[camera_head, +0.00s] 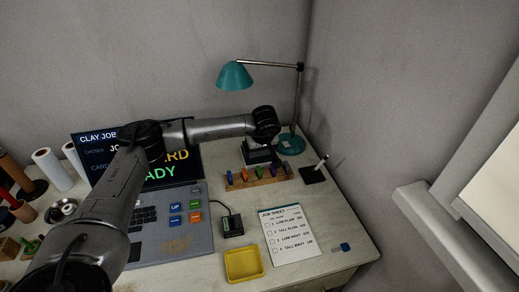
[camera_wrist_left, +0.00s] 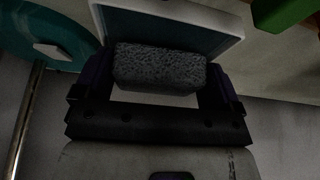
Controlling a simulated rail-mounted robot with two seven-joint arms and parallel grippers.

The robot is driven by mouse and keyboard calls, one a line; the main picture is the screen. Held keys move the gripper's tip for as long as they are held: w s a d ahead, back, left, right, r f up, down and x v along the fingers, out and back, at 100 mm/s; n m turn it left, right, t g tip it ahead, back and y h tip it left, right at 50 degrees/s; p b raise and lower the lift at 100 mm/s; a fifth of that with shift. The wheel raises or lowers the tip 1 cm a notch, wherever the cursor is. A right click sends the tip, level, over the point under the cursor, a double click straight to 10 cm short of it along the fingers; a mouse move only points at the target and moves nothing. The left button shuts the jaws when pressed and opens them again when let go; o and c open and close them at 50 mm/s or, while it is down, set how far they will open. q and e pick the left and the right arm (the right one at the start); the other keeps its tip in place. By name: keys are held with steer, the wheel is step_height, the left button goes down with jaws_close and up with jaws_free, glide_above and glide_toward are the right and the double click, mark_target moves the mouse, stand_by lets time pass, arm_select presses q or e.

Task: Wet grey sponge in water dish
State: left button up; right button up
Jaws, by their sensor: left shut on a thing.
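The grey sponge (camera_wrist_left: 160,68) is a dark, pitted block between the fingers of my left gripper (camera_wrist_left: 158,80) in the left wrist view. The gripper is shut on it. A pale-rimmed square dish with a grey-blue inside, likely the water dish (camera_wrist_left: 180,22), lies just beyond the sponge. I cannot tell whether the sponge touches the water. In the head view my left gripper (camera_head: 258,143) points down at the back of the desk, beside the lamp, and hides most of the sponge and dish. My right gripper is not in view.
A teal lamp (camera_head: 235,76) stands close by, its base (camera_head: 290,144) right of the gripper. A wooden rack (camera_head: 258,178) with several coloured pieces is in front. A job sheet (camera_head: 288,236), yellow tray (camera_head: 243,265) and control panel (camera_head: 165,235) lie nearer.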

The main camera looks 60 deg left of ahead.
arm_select(q)
steer(key=shift+f, duration=0.1)
stand_by(0.4)
steer(key=shift+f, duration=0.35)
stand_by(0.3)
stand_by(0.9)
steer(key=shift+f+p, duration=0.1)
steer(key=shift+p, duration=0.2)
stand_by(0.8)
steer(key=shift+f, duration=0.1)
stand_by(0.5)
step_height(320, 180, up, 3)
steer(key=p, duration=0.3)
step_height(320, 180, up, 4)
steer(key=p, duration=0.4)
steer(key=shift+p, duration=0.4)
